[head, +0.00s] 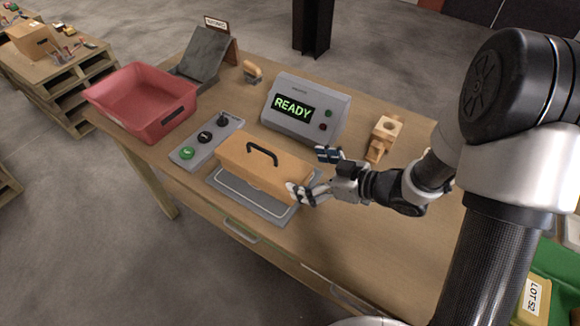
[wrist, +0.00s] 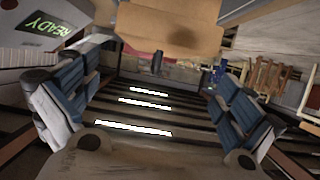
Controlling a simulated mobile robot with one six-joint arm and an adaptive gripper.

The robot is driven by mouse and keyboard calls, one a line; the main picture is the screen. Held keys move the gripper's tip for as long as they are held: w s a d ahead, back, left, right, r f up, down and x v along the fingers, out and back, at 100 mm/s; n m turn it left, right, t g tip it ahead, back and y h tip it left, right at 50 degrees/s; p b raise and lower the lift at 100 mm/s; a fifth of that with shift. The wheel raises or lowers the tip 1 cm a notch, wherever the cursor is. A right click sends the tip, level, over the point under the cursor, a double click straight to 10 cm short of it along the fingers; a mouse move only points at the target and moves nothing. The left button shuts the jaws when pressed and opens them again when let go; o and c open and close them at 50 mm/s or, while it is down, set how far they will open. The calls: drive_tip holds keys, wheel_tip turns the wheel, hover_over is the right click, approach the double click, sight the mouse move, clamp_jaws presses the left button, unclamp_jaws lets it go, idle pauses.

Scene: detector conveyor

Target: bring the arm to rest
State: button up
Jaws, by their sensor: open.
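My gripper (head: 312,174) is in the head view at the right end of an orange-tan box with a black handle (head: 265,168). The box sits on a grey outlined plate (head: 238,189) on the wooden table. My gripper is open, with its fingers spread and nothing seen between them. In the wrist view, my gripper (wrist: 155,105) shows two blue-padded fingers wide apart. A tan surface (wrist: 170,30) fills the top middle there. Whether a finger touches the box I cannot tell.
A grey display unit (head: 305,108) reading READY stands behind the box. A control panel with a green button (head: 205,140) and a red bin (head: 140,100) are to the left. A wooden fixture (head: 383,137) stands right of the display. The table's front edge is clear.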

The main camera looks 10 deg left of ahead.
drive_tip(key=shift+v, duration=1.45)
